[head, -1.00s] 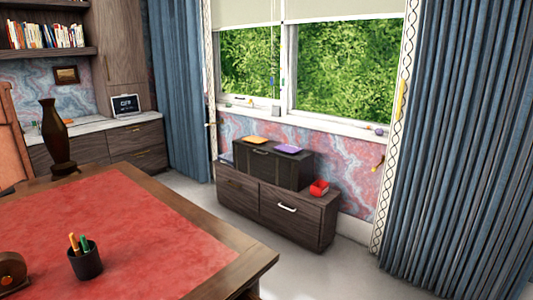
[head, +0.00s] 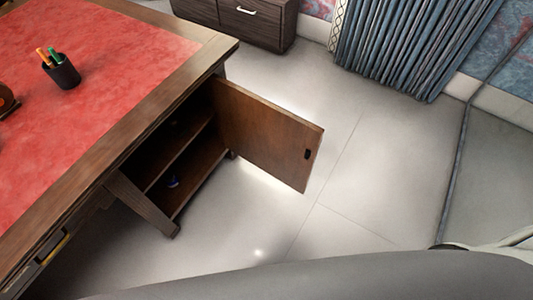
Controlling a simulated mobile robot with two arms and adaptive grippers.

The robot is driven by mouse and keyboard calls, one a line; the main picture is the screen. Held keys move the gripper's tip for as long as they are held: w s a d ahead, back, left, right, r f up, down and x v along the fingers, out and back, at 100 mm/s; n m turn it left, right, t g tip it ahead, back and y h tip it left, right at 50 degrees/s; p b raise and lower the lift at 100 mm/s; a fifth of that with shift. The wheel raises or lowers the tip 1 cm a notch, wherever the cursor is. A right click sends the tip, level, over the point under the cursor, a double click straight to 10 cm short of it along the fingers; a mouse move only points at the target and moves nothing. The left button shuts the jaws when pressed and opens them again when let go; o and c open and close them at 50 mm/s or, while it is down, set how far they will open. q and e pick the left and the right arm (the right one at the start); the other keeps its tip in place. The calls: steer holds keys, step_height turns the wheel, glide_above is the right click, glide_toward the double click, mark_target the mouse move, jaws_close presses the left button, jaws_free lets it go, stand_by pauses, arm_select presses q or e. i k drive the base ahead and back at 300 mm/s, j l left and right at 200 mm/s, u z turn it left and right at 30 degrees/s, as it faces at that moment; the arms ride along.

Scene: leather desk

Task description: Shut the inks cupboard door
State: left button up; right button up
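The inks cupboard door (head: 265,138) is a brown wooden panel that stands wide open at the desk's right end. It swings out to the right from its hinge near the desk's far corner. A small dark handle (head: 307,154) shows near its free edge. The open cupboard (head: 182,152) has a shelf inside, with a small blue item (head: 173,181) on its lower level. Neither of my grippers is in view.
The desk (head: 90,90) has a red leather top with a dark pen cup (head: 61,72). Bare light floor (head: 345,190) lies around the door. A low drawer cabinet (head: 258,20) and blue curtains (head: 410,45) stand at the back.

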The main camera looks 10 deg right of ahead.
mark_target(273, 138)
steer(key=k+u, duration=0.1)
steer(key=u, duration=0.7)
steer(key=k+j+u, duration=0.1)
steer(key=u, duration=0.25)
steer(key=l+u, duration=0.35)
steer(key=l, duration=0.15)
steer(key=k+l+u, duration=0.1)
steer(key=l+u, duration=0.2)
steer(key=l, duration=0.2)
steer(key=k+l+u, duration=0.1)
steer(key=l+u, duration=0.25)
steer(key=l, duration=0.15)
steer(key=k+l, duration=0.1)
steer(key=l, duration=0.3)
steer(key=k+l, duration=0.15)
steer(key=l, duration=0.25)
steer(key=k+l, duration=0.1)
steer(key=l, duration=0.25)
steer(key=k+l, duration=0.1)
steer(key=l, duration=0.3)
steer(key=k+l, duration=0.15)
steer(key=l, duration=0.25)
steer(key=k+l, duration=0.1)
steer(key=l, duration=0.3)
